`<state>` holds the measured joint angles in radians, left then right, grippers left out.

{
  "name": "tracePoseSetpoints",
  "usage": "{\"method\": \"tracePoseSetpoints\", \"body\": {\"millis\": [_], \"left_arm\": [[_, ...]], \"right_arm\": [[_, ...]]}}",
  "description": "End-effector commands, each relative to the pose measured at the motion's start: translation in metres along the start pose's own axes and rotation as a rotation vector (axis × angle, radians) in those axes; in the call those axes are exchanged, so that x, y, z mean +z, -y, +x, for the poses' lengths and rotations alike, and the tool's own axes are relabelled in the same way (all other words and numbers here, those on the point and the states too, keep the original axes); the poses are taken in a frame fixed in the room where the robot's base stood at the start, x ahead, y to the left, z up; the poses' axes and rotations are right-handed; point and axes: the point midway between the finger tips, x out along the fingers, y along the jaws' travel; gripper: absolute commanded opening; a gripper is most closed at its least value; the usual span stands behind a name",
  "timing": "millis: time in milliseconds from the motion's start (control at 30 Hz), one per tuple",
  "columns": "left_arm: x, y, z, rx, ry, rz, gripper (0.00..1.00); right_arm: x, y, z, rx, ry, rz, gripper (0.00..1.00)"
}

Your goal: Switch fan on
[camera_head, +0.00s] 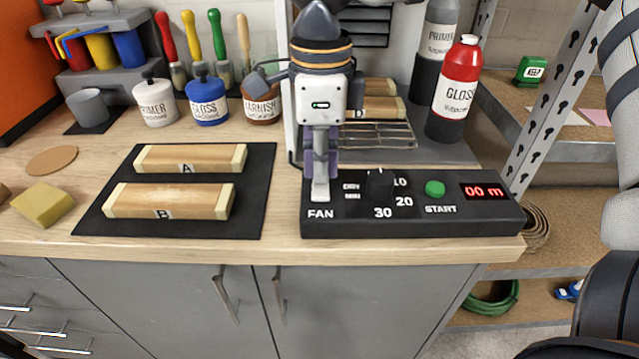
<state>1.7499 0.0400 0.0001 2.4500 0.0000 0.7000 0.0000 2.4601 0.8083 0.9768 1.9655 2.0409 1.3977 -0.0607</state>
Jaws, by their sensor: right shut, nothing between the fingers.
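The black control panel (450,214) lies at the front right of the bench. It carries the FAN label, a black dial marked 10, 20 and 30, a green START button (435,188) and a red display (485,191) reading 00 m. My right gripper (320,190) is shut and empty, pointing down at the panel's left end just above the FAN label. It covers the fan switch area, so I cannot tell the switch's position or whether the fingertips touch it. My left gripper is not in view.
Wooden blocks A (190,158) and B (169,201) lie on a black mat left of the panel. A yellow sponge (43,205) lies far left.

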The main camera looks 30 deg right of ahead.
Motion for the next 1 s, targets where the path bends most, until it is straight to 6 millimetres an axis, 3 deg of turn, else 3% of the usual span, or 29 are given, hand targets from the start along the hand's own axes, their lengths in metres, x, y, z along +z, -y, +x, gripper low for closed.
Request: {"method": "tracePoseSetpoints", "body": {"millis": [600, 1000], "left_arm": [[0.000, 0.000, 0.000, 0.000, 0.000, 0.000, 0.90], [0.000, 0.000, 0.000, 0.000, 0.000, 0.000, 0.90]], "right_arm": [[0.000, 0.000, -0.062, -0.002, 0.002, 0.000, 0.00], [0.000, 0.000, -0.065, -0.001, 0.001, -0.001, 0.00]]}}
